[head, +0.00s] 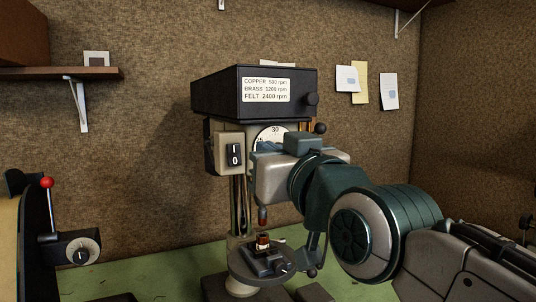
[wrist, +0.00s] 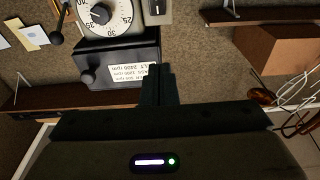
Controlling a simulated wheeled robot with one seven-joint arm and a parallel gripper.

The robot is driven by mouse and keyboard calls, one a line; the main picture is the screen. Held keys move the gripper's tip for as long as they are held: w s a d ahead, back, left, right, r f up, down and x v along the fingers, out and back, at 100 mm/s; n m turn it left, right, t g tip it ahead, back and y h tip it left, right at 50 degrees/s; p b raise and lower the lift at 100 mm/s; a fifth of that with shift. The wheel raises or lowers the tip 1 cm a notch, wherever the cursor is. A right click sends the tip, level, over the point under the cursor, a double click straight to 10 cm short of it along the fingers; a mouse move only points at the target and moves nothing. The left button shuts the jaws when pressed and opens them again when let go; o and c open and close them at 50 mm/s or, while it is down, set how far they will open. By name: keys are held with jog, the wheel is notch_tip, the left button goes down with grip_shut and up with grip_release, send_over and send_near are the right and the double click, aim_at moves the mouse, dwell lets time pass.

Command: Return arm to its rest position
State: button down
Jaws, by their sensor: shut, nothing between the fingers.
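My arm (head: 375,232) reaches in from the lower right of the head view, with its wrist in front of the drill press. My gripper (wrist: 157,70) is shut and empty in the wrist view, where its dark fingers stand close together. The drill press has a black head (head: 215,92) with a speed label, a switch box (head: 228,152) and a dial (head: 268,134) partly hidden by my wrist. In the wrist view, which is upside down, the fingers overlap the label and the dial (wrist: 104,15) shows beyond.
Below my wrist is the round press table (head: 243,273) with a small vise (head: 268,262) holding a reddish-brown piece. A machine with a red-knobbed lever (head: 47,183) stands at left. Papers (head: 347,79) hang at right. Some green bench (head: 190,262) is bare.

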jog(key=shift+f, duration=0.1)
jog(key=w+d+f+m+g+h, duration=0.1)
jog(key=d+f+g+h, duration=0.2)
jog(key=f, duration=0.8)
jog(key=w+d+f+m+g+h, duration=0.1)
jog(key=w+d+f+g+h, duration=0.2)
jog(key=f, duration=0.8)
jog(key=s+d+f+m+g+h, duration=0.1)
jog(key=s+d+f+g, duration=0.3)
jog(key=s+f, duration=0.3)
jog(key=s+d+f+m+g+h, duration=0.2)
jog(key=s+d+f+g, duration=0.2)
jog(key=f, duration=0.6)
jog(key=s+d, duration=0.2)
jog(key=d, duration=0.1)
jog(key=shift+s+f+m, duration=0.3)
jog(key=shift+s+f, duration=0.05)
jog(key=shift+f, duration=0.05)
